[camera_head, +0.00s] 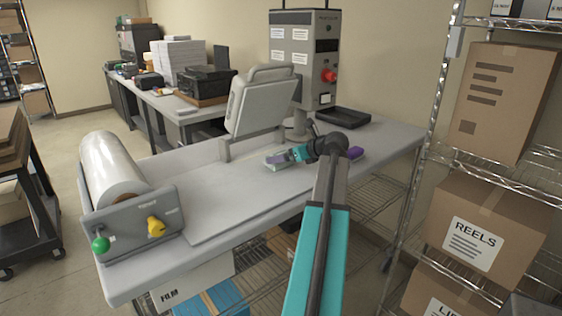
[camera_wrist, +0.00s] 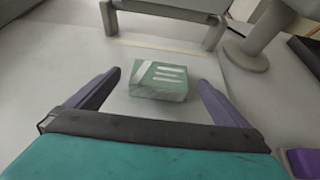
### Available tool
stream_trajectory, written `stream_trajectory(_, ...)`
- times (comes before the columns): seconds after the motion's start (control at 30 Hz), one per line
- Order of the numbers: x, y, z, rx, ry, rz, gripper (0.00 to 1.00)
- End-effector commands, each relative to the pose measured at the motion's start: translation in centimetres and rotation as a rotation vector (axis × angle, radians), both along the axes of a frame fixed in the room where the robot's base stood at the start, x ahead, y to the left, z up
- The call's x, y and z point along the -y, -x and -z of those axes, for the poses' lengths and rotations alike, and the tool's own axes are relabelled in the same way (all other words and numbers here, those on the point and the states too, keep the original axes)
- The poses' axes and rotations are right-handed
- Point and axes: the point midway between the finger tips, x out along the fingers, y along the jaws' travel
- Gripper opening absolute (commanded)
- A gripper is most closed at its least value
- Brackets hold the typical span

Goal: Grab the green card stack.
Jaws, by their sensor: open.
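The green card stack (camera_wrist: 160,80), a small green block with white stripes, lies flat on the grey worktop (camera_wrist: 60,65) in the wrist view. My gripper (camera_wrist: 159,79) is open, with one purple finger to the left of the stack and one to the right. Gaps show between both fingers and the stack. In the head view my gripper (camera_head: 279,158) is low over the laminator table (camera_head: 378,137); the stack there is too small and covered to make out clearly.
A purple item (camera_head: 355,153) lies just right of my wrist and shows in the wrist view (camera_wrist: 302,162). The grey tilted panel (camera_head: 260,98) and control post (camera_head: 298,125) stand behind. A film roll (camera_head: 111,170) is at left, a black tray (camera_head: 343,117) behind right.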

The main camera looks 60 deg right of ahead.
Motion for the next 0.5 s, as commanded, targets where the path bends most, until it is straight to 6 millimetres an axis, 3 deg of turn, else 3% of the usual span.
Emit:
stream_trajectory(0.27,0.3,-0.7,0.4,-0.001,-0.002,0.000,1.00)
stream_trajectory(0.5,1.0,-2.8,1.8,0.000,-0.002,0.000,1.00)
